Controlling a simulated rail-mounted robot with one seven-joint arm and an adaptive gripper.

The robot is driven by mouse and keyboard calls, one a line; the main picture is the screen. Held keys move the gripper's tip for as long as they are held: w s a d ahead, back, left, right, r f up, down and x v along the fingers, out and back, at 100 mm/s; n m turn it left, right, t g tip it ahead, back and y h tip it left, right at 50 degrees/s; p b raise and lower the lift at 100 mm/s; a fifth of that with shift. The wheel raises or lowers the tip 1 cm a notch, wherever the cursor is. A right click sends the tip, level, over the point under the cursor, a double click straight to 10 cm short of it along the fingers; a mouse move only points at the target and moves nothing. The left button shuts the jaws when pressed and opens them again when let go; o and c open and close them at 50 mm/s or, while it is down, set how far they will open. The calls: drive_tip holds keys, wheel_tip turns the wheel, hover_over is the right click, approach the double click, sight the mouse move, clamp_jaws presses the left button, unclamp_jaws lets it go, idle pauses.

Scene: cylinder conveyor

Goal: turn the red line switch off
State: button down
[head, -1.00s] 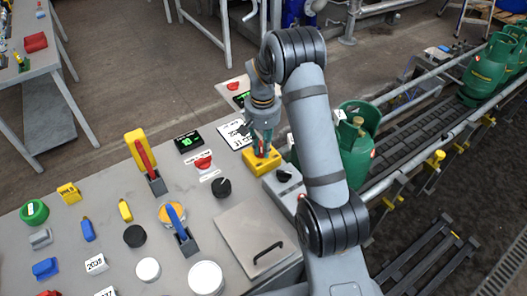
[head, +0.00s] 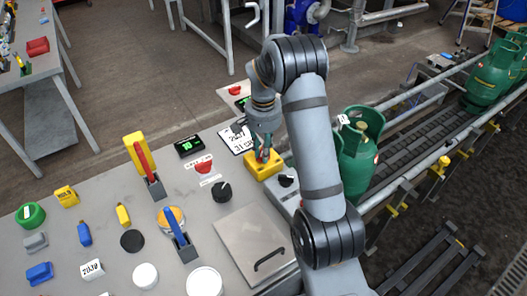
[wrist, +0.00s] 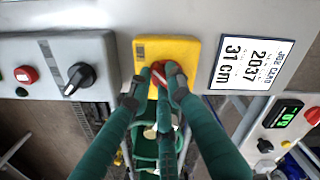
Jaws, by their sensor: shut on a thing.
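A red rotary switch (wrist: 159,74) sits on a yellow box (wrist: 177,50) in the wrist view, partly covered by my fingers. My gripper (wrist: 165,78) is closed around the red knob, with fingers on both sides of it. In the head view, the yellow box (head: 263,168) stands at the right part of the grey panel, and my gripper (head: 262,155) reaches down onto it from above. The switch's exact angle is hard to tell.
A grey box with a black knob (wrist: 78,79) stands beside the yellow box. A white label plate (wrist: 250,55) lies on the other side. A red lever (head: 146,160), a blue lever (head: 178,230) and several buttons fill the panel. Green cylinders (head: 359,140) stand on the conveyor.

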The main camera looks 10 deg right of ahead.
drive_tip(key=c, duration=1.6)
unclamp_jaws()
drive_tip(key=shift+c, duration=0.2)
drive_tip(key=shift+o, duration=0.3)
drive_tip(key=shift+r, duration=0.15)
wheel_tip(320, 180, up, 12)
drive_tip(key=shift+f, duration=0.2)
wheel_tip(320, 180, down, 12)
drive_tip(key=shift+r, duration=0.1)
